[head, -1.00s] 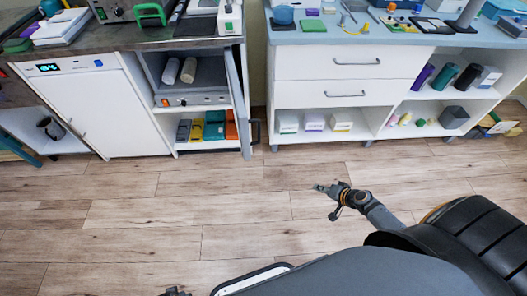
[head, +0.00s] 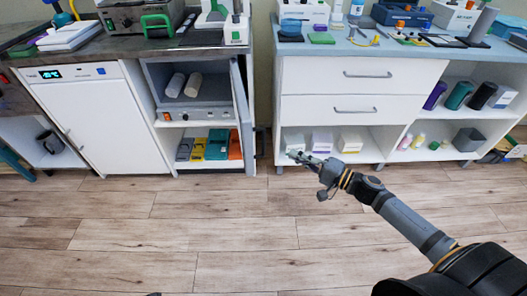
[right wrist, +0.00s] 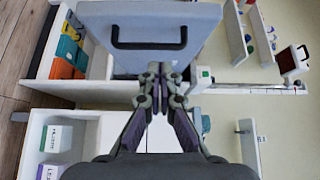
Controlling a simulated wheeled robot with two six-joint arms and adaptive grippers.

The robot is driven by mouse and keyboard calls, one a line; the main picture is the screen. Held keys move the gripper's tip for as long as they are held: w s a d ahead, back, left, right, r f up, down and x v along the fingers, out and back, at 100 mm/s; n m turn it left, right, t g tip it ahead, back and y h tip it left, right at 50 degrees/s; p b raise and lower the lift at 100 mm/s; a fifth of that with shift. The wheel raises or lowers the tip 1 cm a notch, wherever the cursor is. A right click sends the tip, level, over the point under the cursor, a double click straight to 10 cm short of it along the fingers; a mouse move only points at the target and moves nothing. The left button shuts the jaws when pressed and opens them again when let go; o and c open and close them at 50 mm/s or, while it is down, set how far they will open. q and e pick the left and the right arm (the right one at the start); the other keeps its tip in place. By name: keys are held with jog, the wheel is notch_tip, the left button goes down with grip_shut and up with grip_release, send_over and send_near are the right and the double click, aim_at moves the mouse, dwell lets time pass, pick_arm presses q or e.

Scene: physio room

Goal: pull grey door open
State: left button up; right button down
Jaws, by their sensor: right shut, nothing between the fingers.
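The grey door (head: 243,115) is seen nearly edge-on in the head view. It stands swung out at the right side of the left cabinet's open compartment. Its dark handle (head: 260,142) faces right. In the right wrist view the grey door (right wrist: 150,60) shows its face, with the black handle (right wrist: 150,43) ahead of the fingers. My right gripper (head: 297,156) is shut and empty, to the right of the handle and apart from it in the head view. It also shows in the right wrist view (right wrist: 160,72).
The left cabinet holds rolls (head: 184,84) and coloured boxes (head: 217,145). A white drawer unit (head: 350,90) with open shelves stands to the right, behind my right gripper. A white appliance (head: 85,115) stands at left. The wooden floor (head: 150,235) in front is clear.

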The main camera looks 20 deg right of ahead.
pick_arm(q)
notch_tip(320, 180, up, 5)
jog(key=d+b, duration=0.1)
jog(key=shift+a+f+p, duration=0.25)
jog(key=shift+f+p, duration=0.1)
jog(key=shift+f, duration=0.8)
jog(key=shift+a+f+p, duration=0.2)
jog(key=shift+f+p, duration=0.15)
jog(key=shift+f, duration=0.8)
pick_arm(e)
jog(key=shift+w+a, duration=1.15)
jog(key=shift+a, duration=0.35)
jog(key=shift+w+a, duration=1.1)
jog(key=shift+a, duration=0.35)
jog(key=shift+w+a, duration=1.15)
jog(key=shift+a, duration=0.35)
